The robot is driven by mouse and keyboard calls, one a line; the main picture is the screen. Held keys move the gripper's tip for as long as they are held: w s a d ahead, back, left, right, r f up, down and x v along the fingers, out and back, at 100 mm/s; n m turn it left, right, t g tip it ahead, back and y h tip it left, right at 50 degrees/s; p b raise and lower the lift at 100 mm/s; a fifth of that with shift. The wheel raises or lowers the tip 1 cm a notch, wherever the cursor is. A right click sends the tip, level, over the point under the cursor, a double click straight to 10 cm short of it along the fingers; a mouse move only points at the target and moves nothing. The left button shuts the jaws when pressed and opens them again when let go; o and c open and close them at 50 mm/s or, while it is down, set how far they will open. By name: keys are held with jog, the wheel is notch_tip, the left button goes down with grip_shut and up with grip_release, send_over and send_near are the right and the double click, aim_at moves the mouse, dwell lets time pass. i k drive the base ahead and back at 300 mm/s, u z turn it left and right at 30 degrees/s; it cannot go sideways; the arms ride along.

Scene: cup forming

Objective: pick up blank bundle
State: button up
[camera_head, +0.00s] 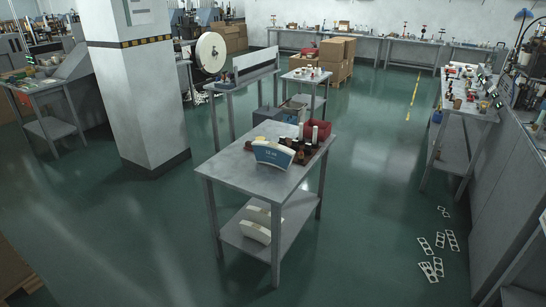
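A fan-shaped bundle of blanks (272,155), blue with a pale edge and small pale lettering, stands upright near the middle of the grey steel table (229,172) in front of me. Brown and dark cups and a red item (320,130) are close behind it and to its right. More fan-shaped bundles, plain cream in color, lie on the table's lower shelf (288,227); one of these cream bundles (256,232) is at the front. My gripper is not in view.
A square white pillar (133,90) stands left of the table. A cluttered bench (459,112) runs along the right. Flat white cut-outs (430,270) lie on the floor at lower right. Open green floor (130,240) surrounds the table's front and left.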

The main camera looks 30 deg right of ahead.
aim_at(279, 156)
jog(key=z, duration=0.05)
jog(key=i, duration=0.9)
jog(key=u, duration=0.05)
